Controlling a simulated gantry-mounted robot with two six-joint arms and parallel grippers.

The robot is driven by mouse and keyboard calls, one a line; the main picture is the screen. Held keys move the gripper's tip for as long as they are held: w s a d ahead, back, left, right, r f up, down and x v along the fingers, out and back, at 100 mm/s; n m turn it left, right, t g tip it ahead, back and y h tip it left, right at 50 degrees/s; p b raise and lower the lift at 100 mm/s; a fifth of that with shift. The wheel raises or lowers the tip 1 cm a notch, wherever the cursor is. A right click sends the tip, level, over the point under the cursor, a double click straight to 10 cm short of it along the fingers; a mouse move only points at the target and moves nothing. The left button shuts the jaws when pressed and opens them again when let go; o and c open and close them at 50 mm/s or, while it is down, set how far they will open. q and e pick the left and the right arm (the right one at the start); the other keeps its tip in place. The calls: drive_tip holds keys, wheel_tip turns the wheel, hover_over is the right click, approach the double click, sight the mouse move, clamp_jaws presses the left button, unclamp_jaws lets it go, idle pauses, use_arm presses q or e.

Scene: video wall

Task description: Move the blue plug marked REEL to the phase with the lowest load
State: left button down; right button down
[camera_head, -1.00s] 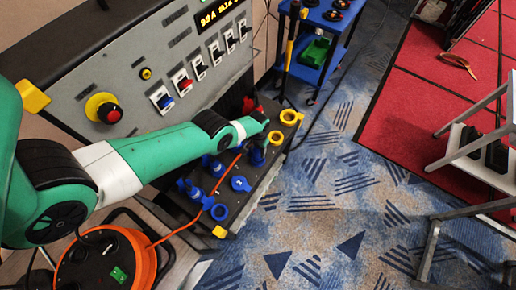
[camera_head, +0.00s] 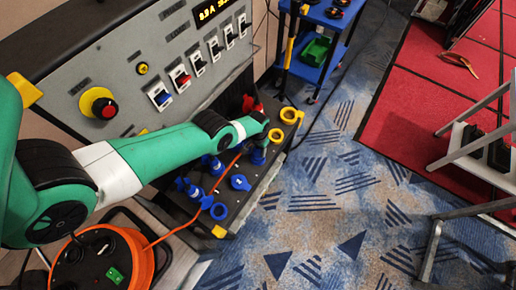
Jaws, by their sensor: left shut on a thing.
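The grey power cabinet (camera_head: 125,85) stands at the left, with a row of sockets along its sloping lower front. Blue plugs and round blue socket covers (camera_head: 240,183) line this strip. My left gripper (camera_head: 261,145) is at the strip's far end, shut on a blue plug (camera_head: 258,157), mostly hidden by the gripper. An orange cable (camera_head: 185,228) runs from the orange reel (camera_head: 148,262) up towards the held plug. Its end is too small to make out clearly. No REEL marking is legible. A lit display (camera_head: 211,11) is cut off at the top. My right gripper is not in view.
Yellow rings (camera_head: 289,115) sit just right of the gripper. A blue trolley (camera_head: 322,50) stands behind. Grey metal steps (camera_head: 470,150) stand at the right by red flooring (camera_head: 415,90). The patterned carpet (camera_head: 325,215) between is clear.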

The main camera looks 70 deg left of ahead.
use_arm(q)
drive_tip(key=shift+f+b, duration=0.3)
drive_tip(key=shift+f, duration=0.05)
drive_tip(key=shift+c, duration=2.4)
unclamp_jaws()
drive_tip(key=shift+o, duration=1.4)
drive_tip(key=shift+w+d, duration=0.1)
drive_tip(key=shift+o, duration=1)
drive_tip(key=shift+r, duration=0.15)
wheel_tip(320, 180, up, 6)
drive_tip(key=p, duration=0.6)
